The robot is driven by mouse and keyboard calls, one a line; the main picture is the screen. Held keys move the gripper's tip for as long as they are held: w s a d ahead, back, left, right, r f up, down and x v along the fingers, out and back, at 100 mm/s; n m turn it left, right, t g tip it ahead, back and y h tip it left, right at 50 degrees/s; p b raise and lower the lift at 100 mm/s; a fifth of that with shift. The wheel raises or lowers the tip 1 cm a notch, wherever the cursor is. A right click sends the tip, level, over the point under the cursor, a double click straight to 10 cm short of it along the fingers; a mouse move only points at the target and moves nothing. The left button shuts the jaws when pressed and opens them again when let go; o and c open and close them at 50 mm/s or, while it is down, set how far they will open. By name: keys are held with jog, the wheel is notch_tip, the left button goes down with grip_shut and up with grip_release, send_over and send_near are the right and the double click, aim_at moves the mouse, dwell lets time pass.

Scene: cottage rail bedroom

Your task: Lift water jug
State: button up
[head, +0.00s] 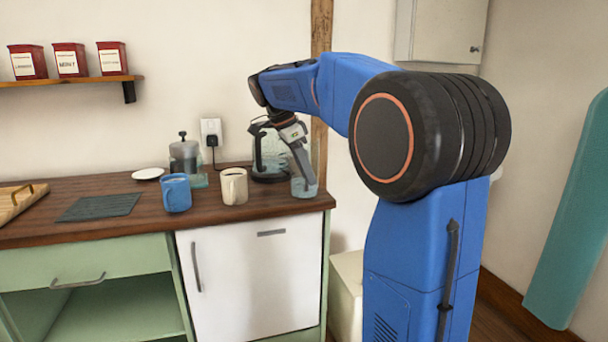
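A clear glass jug (271,157) with a black handle and dark base stands at the back of the wooden counter, plugged-in cord near it; it looks like a kettle. My gripper (306,180) points down in front of it and to its right, partly hiding it. The fingers reach down at a small pale-blue clear glass vessel (298,191) near the counter's right end. I cannot tell which vessel is the water jug, or whether the fingers are inside, around or in front of the small one. Whether the gripper is open or shut does not show clearly.
A cream mug (234,188) and a blue mug (176,194) stand left of my gripper. Behind them are a French press (184,157) and a white saucer (148,174). A dark mat (99,207) and wooden tray (20,203) lie further left. A wooden post (320,130) rises behind.

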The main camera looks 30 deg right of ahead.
jog(key=shift+d+f, duration=0.2)
jog(key=shift+f, duration=0.35)
grip_shut()
dwell(1.0)
